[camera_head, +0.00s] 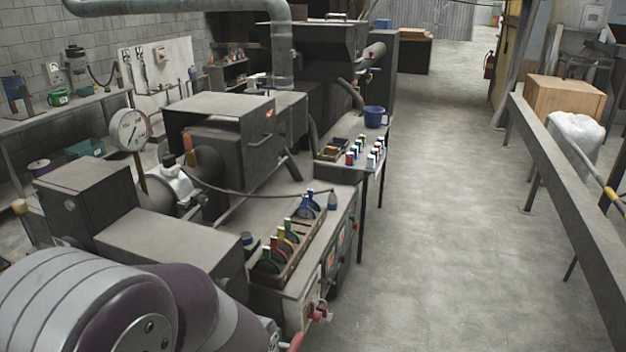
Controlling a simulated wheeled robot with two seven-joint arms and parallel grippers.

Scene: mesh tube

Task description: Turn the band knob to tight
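A grey machine bench (310,270) runs from the lower middle toward the back. On the near end of its front face is a white plate (308,313) with a red knob (321,312). I cannot tell for sure whether this is the band knob, and no tight marking is readable. A part of my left arm (90,310) fills the lower left corner and covers part of the machine. Neither of my grippers shows in the head view.
A round dial gauge (129,130) stands at left. A side table (343,176) holds small bottles and a blue bucket (375,117). Clear floor lies to the right, before a long beam (560,180).

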